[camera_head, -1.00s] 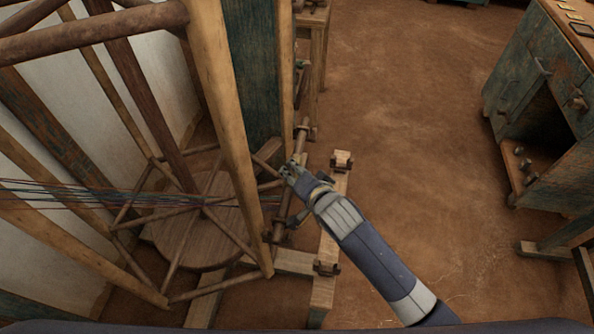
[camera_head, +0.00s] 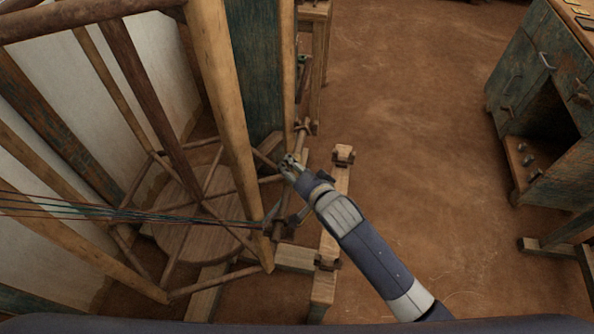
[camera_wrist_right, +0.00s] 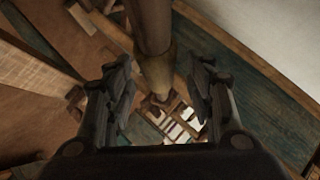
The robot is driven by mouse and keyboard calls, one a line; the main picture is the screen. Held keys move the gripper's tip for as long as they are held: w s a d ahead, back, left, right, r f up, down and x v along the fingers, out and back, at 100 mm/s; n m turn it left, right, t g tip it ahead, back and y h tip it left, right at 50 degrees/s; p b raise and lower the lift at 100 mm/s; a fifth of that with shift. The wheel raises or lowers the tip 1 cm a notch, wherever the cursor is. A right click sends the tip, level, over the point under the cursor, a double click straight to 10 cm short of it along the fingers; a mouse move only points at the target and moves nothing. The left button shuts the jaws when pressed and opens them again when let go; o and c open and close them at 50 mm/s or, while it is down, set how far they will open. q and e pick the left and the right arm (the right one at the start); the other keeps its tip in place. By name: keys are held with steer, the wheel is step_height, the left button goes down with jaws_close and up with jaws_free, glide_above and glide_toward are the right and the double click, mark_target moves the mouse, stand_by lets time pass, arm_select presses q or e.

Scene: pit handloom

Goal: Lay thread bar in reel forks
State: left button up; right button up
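A slim wooden bar (camera_head: 304,128) runs beside the front post, partly hidden behind my right gripper and wrist. Blue and dark threads (camera_head: 120,215) stretch from the left and converge near the bar's lower part. My right gripper (camera_head: 287,161) is over the bar. In the right wrist view a round wooden piece (camera_wrist_right: 152,35) shows between its spread fingers (camera_wrist_right: 158,92), with gaps at both sides. A low wooden stand right of the bar carries a far fork (camera_head: 343,154) and a near fork (camera_head: 327,262); neither holds the bar. My left gripper is out of view.
A wooden reel frame with a round base (camera_head: 190,235) and slanted poles fills the left. A thick post (camera_head: 222,100) stands close to my right gripper. A worn green cabinet (camera_head: 545,100) is at the right. The earth floor (camera_head: 420,120) between is clear.

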steer(key=shift+s, duration=0.15)
steer(key=v, duration=1.2)
steer(key=shift+d+f, duration=0.1)
